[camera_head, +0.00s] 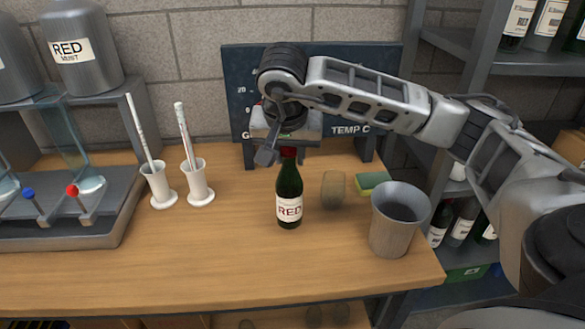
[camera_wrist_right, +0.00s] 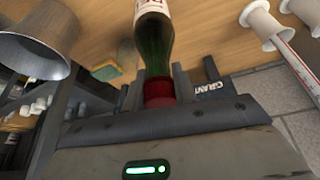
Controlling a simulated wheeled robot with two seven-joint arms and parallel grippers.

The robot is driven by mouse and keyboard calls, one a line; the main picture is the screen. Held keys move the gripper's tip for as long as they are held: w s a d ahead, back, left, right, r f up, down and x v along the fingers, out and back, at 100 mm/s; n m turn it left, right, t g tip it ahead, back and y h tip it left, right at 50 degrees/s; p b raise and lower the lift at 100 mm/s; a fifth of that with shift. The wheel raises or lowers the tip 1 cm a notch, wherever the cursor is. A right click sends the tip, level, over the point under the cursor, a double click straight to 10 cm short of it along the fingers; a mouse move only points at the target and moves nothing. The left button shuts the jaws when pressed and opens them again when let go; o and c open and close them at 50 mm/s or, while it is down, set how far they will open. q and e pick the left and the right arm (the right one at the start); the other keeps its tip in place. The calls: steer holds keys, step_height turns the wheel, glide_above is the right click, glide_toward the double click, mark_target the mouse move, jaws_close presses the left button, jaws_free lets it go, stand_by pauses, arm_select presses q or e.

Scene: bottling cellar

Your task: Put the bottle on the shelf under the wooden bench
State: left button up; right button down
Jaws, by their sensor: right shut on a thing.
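A dark green bottle with a white "RED" label (camera_head: 289,195) stands upright on the wooden bench (camera_head: 240,245), near its middle. My right gripper (camera_head: 284,150) comes down over it from above and is shut on its red-capped neck. The wrist view shows the bottle (camera_wrist_right: 154,45) with its red neck (camera_wrist_right: 158,92) between the fingers. Whether the bottle's base touches the bench top is hard to tell. The shelf under the bench (camera_head: 290,318) shows only as a strip at the bottom of the head view. My left gripper is not in view.
A grey metal cup (camera_head: 397,225), a cork-like cylinder (camera_head: 333,190) and a green-yellow sponge (camera_head: 371,183) are right of the bottle. Two white holders with thermometers (camera_head: 197,183) stand left. A dark board (camera_head: 240,85) stands behind. The bench's front middle is clear.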

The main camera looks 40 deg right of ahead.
mark_target(289, 187)
steer(key=shift+w+d+f, duration=0.2)
steer(key=shift+d+f, duration=0.15)
steer(key=shift+f, duration=0.1)
steer(key=x, duration=0.2)
steer(key=shift+s+f, duration=0.15)
steer(key=shift+f, duration=0.8)
steer(key=shift+f, duration=0.15)
steer(key=c, duration=1.1)
jaws_free()
